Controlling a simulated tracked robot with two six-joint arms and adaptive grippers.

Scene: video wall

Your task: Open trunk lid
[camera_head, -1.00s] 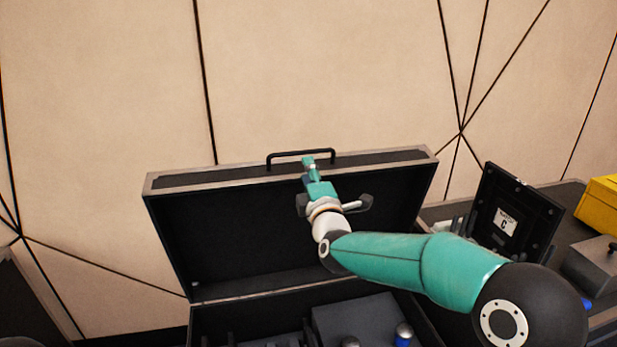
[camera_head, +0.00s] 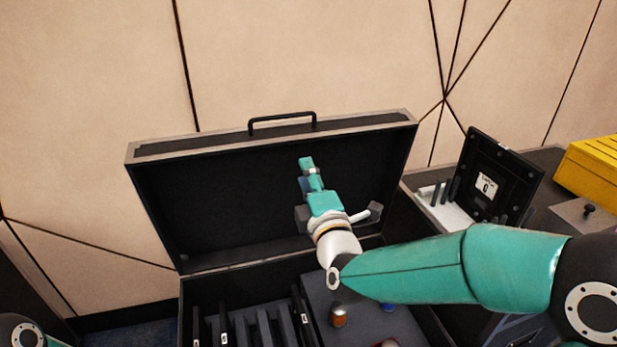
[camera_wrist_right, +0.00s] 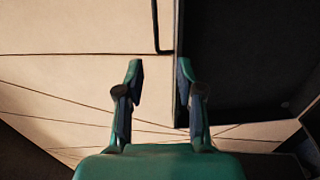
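The trunk lid (camera_head: 265,200) stands raised, its dark inside facing me and its black handle (camera_head: 282,122) on the top edge. The open trunk body (camera_head: 186,312) lies below it. My right gripper (camera_head: 306,163) is in front of the lid's inside, below the handle; whether it touches the lid is unclear. My left gripper is out of view.
The trunk holds dark upright dividers (camera_head: 255,328) and an orange-capped item (camera_head: 338,315). To the right are a small open black case (camera_head: 500,185) and a yellow box (camera_head: 592,170). A panelled wall (camera_head: 90,80) rises behind the trunk.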

